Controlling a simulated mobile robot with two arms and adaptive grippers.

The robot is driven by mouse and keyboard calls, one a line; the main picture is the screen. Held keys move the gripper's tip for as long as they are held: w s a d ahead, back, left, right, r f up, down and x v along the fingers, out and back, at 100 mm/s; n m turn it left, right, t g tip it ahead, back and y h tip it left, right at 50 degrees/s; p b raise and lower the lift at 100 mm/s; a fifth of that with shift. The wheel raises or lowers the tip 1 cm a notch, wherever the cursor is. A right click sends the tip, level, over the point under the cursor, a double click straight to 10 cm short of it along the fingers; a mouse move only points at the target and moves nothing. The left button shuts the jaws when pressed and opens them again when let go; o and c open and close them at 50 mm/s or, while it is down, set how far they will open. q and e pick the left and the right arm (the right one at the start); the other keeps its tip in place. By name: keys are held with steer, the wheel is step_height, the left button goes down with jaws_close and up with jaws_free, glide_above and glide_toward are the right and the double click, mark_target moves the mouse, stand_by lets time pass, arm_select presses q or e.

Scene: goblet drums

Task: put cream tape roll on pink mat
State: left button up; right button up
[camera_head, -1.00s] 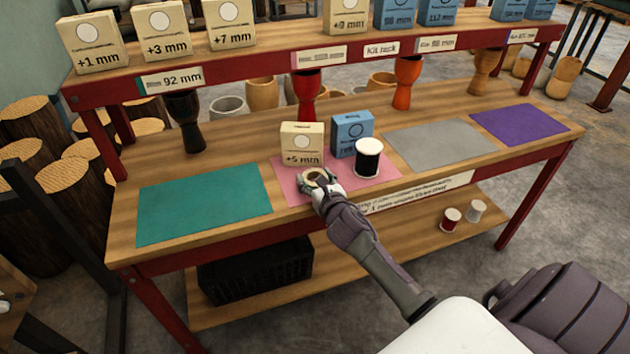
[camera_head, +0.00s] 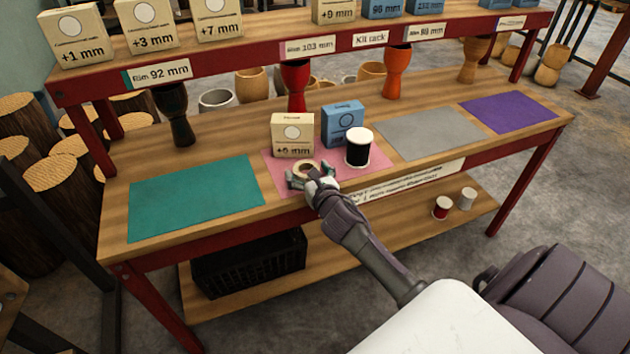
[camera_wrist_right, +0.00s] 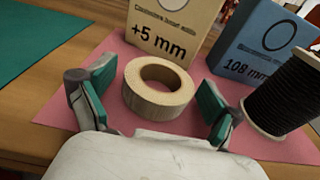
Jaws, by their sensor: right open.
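The cream tape roll (camera_wrist_right: 158,88) lies flat on the pink mat (camera_wrist_right: 60,108) in the right wrist view, in front of the cream "+5 mm" box (camera_wrist_right: 170,28). In the head view the roll (camera_head: 305,168) shows on the pink mat (camera_head: 279,184), partly hidden by my gripper. My right gripper (camera_wrist_right: 155,98) is open, with its green-padded fingers on either side of the roll and a gap between each finger and the roll. It also shows in the head view (camera_head: 310,179). My left gripper is not in view.
A blue "108 mm" box (camera_wrist_right: 265,45) and a spool of black thread (camera_wrist_right: 285,98) stand close to the right finger. A teal mat (camera_head: 195,197) to the left is bare, as are a grey mat (camera_head: 428,133) and a purple mat (camera_head: 508,112) to the right.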

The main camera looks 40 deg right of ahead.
steer(key=v, duration=1.1)
steer(key=s+a+f+m+g+y, duration=0.15)
steer(key=s+f+m, duration=0.25)
steer(key=f, duration=0.6)
steer(key=s+f+m+g, duration=0.3)
steer(key=f+m, duration=0.2)
steer(key=f, duration=0.6)
steer(key=s+a+f+m+g+y, duration=0.1)
steer(key=s+f+m+g, duration=0.25)
steer(key=f, duration=0.65)
steer(key=s+a+f+m+g, duration=0.2)
steer(key=s+a+f+m, duration=0.2)
steer(key=s+f+m, duration=0.6)
steer(key=s+a+f+m+g+y, duration=0.1)
steer(key=s+a+f+m+g, duration=0.15)
steer(key=s, duration=0.45)
steer(key=s+a+f+m+g, duration=0.1)
steer(key=s+f+m, duration=0.25)
steer(key=s, duration=0.35)
steer(key=s+a+f+m+g+y, duration=0.1)
steer(key=s+f+m, duration=0.1)
steer(key=s+f, duration=0.35)
step_height(320, 180, up, 8)
steer(key=s+p, duration=0.1)
steer(key=p, duration=0.6)
steer(key=shift+s+r, duration=0.2)
steer(key=shift+s, duration=0.1)
steer(key=shift+a+h, duration=0.1)
steer(key=shift+h, duration=0.15)
